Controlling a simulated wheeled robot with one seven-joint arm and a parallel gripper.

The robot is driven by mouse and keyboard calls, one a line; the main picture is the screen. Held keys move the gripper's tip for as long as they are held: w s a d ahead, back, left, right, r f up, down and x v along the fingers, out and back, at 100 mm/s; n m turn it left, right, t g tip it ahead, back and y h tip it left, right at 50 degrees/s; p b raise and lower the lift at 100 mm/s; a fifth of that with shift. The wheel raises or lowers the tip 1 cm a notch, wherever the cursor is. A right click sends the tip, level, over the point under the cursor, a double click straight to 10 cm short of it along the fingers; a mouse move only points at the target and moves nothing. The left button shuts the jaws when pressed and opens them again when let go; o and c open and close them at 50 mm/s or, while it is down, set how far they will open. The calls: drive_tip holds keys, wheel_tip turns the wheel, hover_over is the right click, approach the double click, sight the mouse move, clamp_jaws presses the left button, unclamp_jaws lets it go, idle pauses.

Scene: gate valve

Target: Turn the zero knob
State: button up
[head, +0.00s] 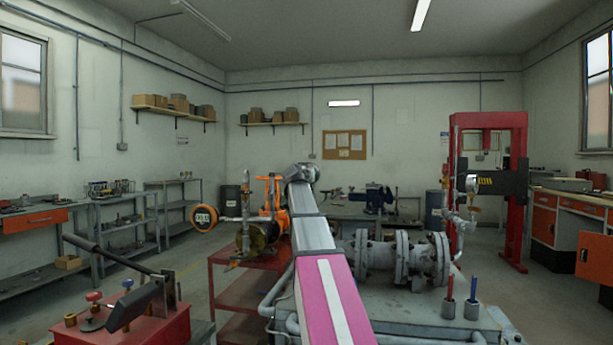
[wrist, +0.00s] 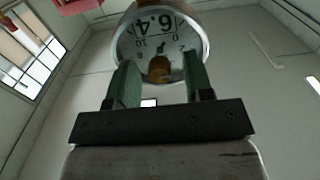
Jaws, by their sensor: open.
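In the wrist view a round gauge (wrist: 145,38) with a silver rim and white dial shows upside down, with a large "6.4" on its face. A small brass knob (wrist: 160,71) is at the dial's lower edge in that picture; I take it as the zero knob. My gripper (wrist: 158,66) is open, its two green fingers on either side of the knob. Whether either finger touches it, I cannot tell. In the head view my arm reaches away from me, and the gripper's fingers are hidden.
Ahead in the head view, a flanged grey pipe assembly (head: 402,258) lies right of my arm. A red cart (head: 237,290) and an orange-rimmed gauge (head: 204,217) are left of it. A red press frame (head: 520,190) stands at the right. Open floor shows at left.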

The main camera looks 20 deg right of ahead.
drive_tip(key=shift+c, duration=0.3)
clamp_jaws()
drive_tip(key=shift+n, duration=0.4)
drive_tip(key=n, duration=0.8)
drive_tip(key=shift+n, duration=0.6)
drive_tip(key=shift+o, duration=0.3)
unclamp_jaws()
